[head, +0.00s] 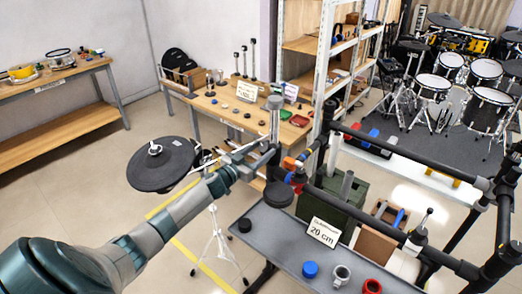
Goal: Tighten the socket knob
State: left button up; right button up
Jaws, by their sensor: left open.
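My left arm comes in from the lower left, and my left gripper (272,152) is open beside the left end of a black tube rack (372,138). A grey upright post (274,118) stands at the gripper. Small coloured parts sit on the rack end close to the gripper: an orange one (289,163) and a red one (297,187). I cannot tell which of them is the socket knob, and contact with the gripper is unclear. A round black pad (160,166) with a wing nut on top is left of the gripper. My right gripper is out of view.
A wooden table, shelving and a drum kit (468,85) stand behind. The left floor is mostly clear.

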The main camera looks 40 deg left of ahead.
pick_arm(q)
jog(key=c, duration=1.1)
jog(key=shift+o, duration=0.2)
jog(key=shift+a+m+h+b, duration=0.15)
jog(key=shift+m+h+b, duration=0.25)
jog(key=shift+m+h, duration=0.3)
jog(key=shift+m+g+h+b, duration=0.45)
jog(key=shift+m+h, duration=0.55)
jog(key=shift+m, duration=0.5)
jog(key=o, duration=1.1)
jog(key=shift+c, duration=0.2)
jog(key=shift+r, duration=0.15)
